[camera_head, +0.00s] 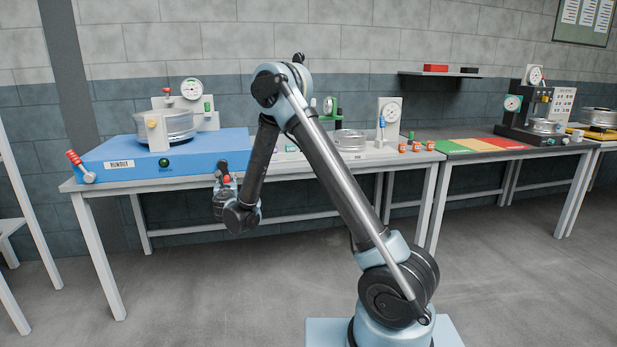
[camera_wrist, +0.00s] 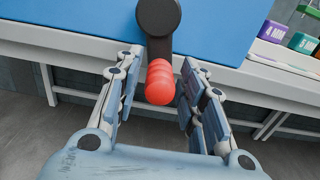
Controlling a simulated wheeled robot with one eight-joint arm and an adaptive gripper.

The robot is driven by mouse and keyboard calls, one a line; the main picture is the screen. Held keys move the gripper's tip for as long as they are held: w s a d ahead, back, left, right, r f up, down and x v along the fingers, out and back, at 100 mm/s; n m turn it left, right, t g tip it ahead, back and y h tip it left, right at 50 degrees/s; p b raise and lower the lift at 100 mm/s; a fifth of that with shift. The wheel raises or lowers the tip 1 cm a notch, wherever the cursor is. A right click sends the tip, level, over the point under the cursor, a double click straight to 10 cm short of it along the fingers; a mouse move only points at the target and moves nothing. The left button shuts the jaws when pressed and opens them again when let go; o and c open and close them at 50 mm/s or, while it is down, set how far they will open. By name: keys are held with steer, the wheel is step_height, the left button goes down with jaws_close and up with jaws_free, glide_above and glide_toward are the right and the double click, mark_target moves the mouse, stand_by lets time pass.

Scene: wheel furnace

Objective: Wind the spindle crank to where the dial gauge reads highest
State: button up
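The spindle crank has a round black hub and arm (camera_wrist: 158,18) with a ribbed red grip (camera_wrist: 160,82). In the head view its red grip (camera_head: 227,180) shows at the front right of the blue runout bench. My gripper (camera_wrist: 163,72) is open, its fingers on either side of the red grip, with a visible gap on the left; contact on the right is unclear. The gripper also shows in the head view (camera_head: 223,197), below the crank. The white dial gauge (camera_head: 191,89) stands above a silver wheel (camera_head: 166,126); its reading is too small to tell.
The blue bench (camera_head: 215,153) bears a red-handled lever (camera_head: 74,158) at its left and a green button (camera_head: 163,162). Further right are a second gauge stand (camera_head: 389,112), orange jars (camera_head: 415,147) and a coloured mat (camera_head: 480,144). The floor before the tables is clear.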

steer(key=shift+c, duration=0.3)
jaws_close()
steer(key=shift+d, duration=0.25)
steer(key=shift+o, duration=0.3)
jaws_free()
steer(key=v, duration=0.7)
stand_by(0.3)
